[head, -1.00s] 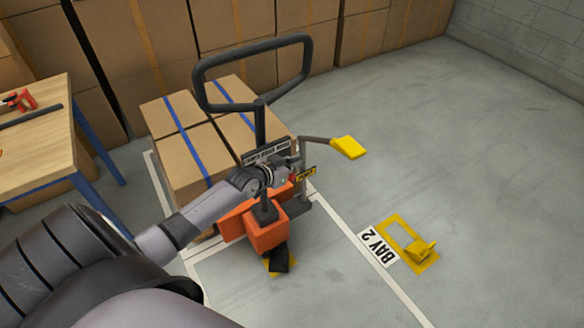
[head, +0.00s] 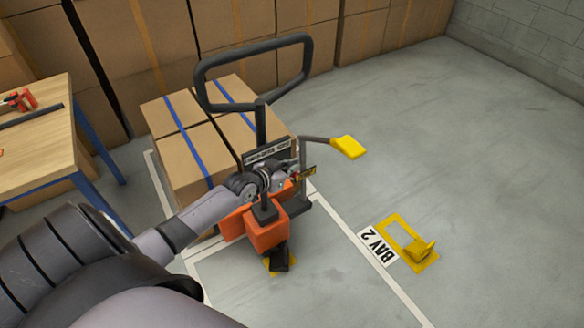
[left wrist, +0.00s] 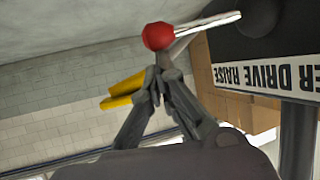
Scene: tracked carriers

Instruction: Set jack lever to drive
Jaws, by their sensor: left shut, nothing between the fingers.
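The pallet jack (head: 268,232) is orange, with a dark loop handle (head: 252,75) upright above it. A label plate (head: 267,152) sits at the handle's base; in the left wrist view the plate (left wrist: 270,77) partly reads "DRIVE RAISE". A lever with a red knob (left wrist: 158,36) on a pale rod shows in the left wrist view. My left gripper (head: 288,183) is beside the handle base, below the plate. In its wrist view the fingertips (left wrist: 165,72) are together and empty, right by the knob; contact is unclear.
Strapped cartons (head: 185,150) stand behind the jack. A yellow paddle (head: 348,147) on a dark arm sticks out right of it. A yellow floor fixture (head: 420,250) lies by the BAY 2 sign (head: 377,247). A workbench (head: 40,140) stands left. Floor at right is clear.

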